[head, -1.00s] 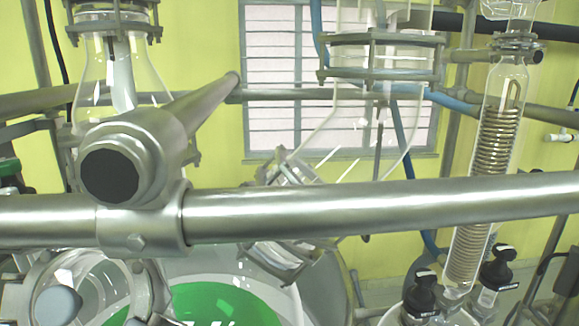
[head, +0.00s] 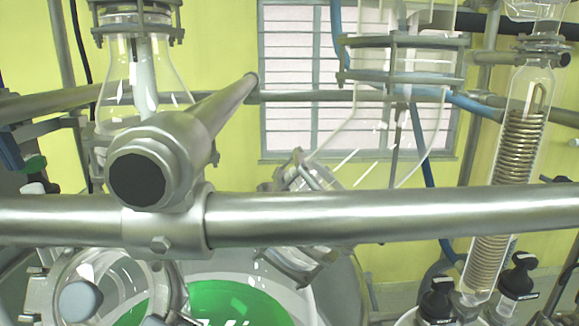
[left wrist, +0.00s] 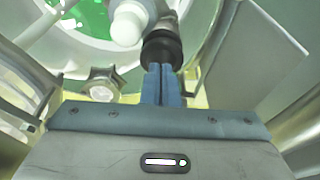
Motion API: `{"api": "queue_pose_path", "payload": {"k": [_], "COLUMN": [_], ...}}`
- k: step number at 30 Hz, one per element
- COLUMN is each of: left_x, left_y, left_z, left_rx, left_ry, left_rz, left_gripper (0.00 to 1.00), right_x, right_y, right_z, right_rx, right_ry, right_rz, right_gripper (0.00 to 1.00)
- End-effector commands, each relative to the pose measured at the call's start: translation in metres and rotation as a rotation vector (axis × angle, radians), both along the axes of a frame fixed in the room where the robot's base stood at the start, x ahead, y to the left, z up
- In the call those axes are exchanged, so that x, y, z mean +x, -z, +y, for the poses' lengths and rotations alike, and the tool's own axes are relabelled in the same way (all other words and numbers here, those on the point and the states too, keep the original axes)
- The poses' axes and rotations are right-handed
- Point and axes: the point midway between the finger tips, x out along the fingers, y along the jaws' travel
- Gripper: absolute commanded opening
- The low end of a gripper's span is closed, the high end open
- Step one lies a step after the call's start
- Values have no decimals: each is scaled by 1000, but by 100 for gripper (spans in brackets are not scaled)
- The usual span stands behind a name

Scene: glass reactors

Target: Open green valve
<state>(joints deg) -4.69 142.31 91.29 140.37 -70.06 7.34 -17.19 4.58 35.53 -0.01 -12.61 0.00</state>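A small green piece (head: 33,163) with a dark part under it shows at the left edge of the head view; it looks like the green valve's handle, but is too small to be sure. A blue part beside it looks like part of my left gripper (head: 10,150). In the left wrist view, my left gripper (left wrist: 162,72) has its blue fingers side by side with no visible gap. Their tips meet or overlap a black cylindrical part (left wrist: 160,48); I cannot tell whether they touch it. My right gripper is in neither view.
A steel rail (head: 390,214) crosses the head view, with a clamp joint (head: 160,180) on it. A coil condenser (head: 510,170) is at right. In the left wrist view, a white rounded part (left wrist: 127,24) and a star-shaped knob (left wrist: 103,84) are close by.

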Motion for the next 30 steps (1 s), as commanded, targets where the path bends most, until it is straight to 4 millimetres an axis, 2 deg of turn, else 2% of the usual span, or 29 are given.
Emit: {"api": "queue_pose_path", "payload": {"k": [12, 30], "left_x": [4, 2], "left_y": [0, 0], "left_z": [-11, -13], "left_rx": [-1, -1], "left_ry": [0, 0], "left_rz": [-1, -2], "left_gripper": [0, 0], "right_x": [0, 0], "right_y": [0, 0], "right_z": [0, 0], "right_rx": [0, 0], "right_ry": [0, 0], "right_rz": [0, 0], "right_gripper": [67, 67]}}
